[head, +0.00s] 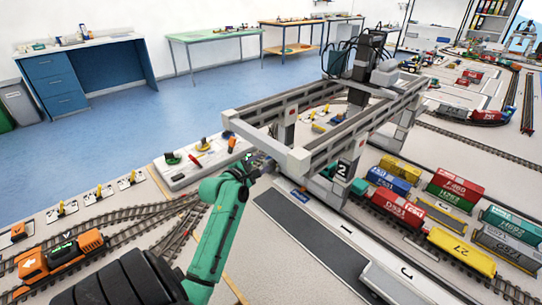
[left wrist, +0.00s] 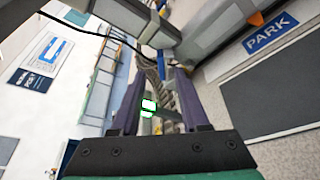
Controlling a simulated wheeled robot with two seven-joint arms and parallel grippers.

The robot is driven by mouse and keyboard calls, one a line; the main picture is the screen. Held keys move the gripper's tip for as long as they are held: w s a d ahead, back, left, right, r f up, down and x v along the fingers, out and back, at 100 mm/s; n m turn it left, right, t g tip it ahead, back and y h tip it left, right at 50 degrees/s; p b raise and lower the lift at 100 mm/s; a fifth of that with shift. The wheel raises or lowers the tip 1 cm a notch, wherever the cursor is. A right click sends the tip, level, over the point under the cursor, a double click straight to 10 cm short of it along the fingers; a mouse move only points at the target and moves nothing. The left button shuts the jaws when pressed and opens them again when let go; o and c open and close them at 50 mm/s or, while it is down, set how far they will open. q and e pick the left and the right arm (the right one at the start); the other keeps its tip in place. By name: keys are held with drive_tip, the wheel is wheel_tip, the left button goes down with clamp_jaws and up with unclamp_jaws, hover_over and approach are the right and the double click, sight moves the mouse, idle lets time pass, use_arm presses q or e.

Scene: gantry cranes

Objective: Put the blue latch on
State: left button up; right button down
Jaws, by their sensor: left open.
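A small blue piece (head: 228,134), which looks like the blue latch, stands at the far right end of the light control panel (head: 182,182), near the crane's beam. A blue piece (left wrist: 168,73) also shows beyond my fingers in the left wrist view; I cannot tell for sure that it is the same one. My left gripper (head: 262,162) is beside the near corner of the grey gantry crane (head: 298,160). In the left wrist view its two purple fingers (left wrist: 161,80) are apart, with nothing clearly held between them. The latch's exact setting is too small to tell. My right gripper is out of view.
The crane frame stands close to the right of my left gripper. A blue PARK sign (head: 299,195) lies by its near leg. Tracks with an orange locomotive (head: 62,256) are at left, and container wagons, including a yellow one (head: 460,250), at right. Blue floor is open behind.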

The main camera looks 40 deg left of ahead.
use_arm(q)
drive_tip(key=x, duration=0.7)
drive_tip(key=shift+w+a+f, duration=0.2)
drive_tip(key=shift+w+a, duration=0.05)
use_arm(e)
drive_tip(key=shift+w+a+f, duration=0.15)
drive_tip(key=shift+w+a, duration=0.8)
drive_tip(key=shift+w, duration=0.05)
use_arm(q)
clamp_jaws()
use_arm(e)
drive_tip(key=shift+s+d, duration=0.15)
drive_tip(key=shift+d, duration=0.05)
